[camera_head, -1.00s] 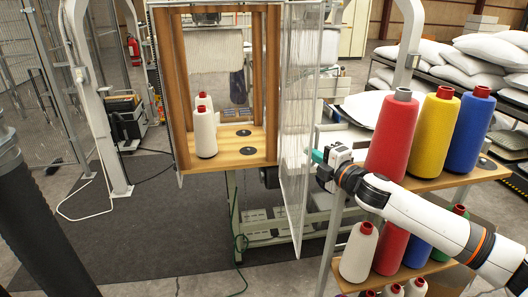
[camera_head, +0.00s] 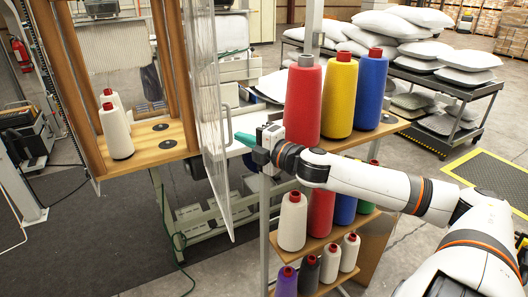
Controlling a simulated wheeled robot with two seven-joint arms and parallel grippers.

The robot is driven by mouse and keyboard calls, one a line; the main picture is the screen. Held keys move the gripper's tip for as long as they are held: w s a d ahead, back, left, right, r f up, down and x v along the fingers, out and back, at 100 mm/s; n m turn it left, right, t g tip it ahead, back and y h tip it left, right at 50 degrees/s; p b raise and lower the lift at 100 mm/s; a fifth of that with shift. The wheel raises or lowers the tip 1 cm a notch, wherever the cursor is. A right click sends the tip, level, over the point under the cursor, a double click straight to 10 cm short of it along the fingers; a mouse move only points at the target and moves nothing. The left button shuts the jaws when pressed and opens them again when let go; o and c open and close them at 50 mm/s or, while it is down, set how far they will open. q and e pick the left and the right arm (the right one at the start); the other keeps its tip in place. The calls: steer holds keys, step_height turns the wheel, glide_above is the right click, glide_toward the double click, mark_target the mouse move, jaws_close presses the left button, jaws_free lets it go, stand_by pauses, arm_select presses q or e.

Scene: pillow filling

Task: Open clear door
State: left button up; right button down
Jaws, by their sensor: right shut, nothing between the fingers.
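The clear door (camera_head: 211,130) hangs at the right side of the wooden-framed machine opening (camera_head: 179,78). It stands swung outward, seen at a steep angle, so the opening is uncovered. A pale handle (camera_head: 228,124) shows at its right edge. My right gripper (camera_head: 240,137) has teal fingertips, which are shut and empty. It points left toward the door, just right of the handle in the picture; I cannot tell whether it touches. My left gripper is not in view.
White cones (camera_head: 116,131) stand on the wooden shelf inside the opening. A rack at right holds large red (camera_head: 303,103), yellow (camera_head: 339,97) and blue (camera_head: 370,94) cones, close behind my right arm. Pillows (camera_head: 400,40) lie on carts behind. Dark mat (camera_head: 85,235) floor is clear at left.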

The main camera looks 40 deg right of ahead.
steer(key=s+p, duration=0.1)
steer(key=s, duration=0.5)
steer(key=shift+s+d, duration=0.25)
stand_by(0.3)
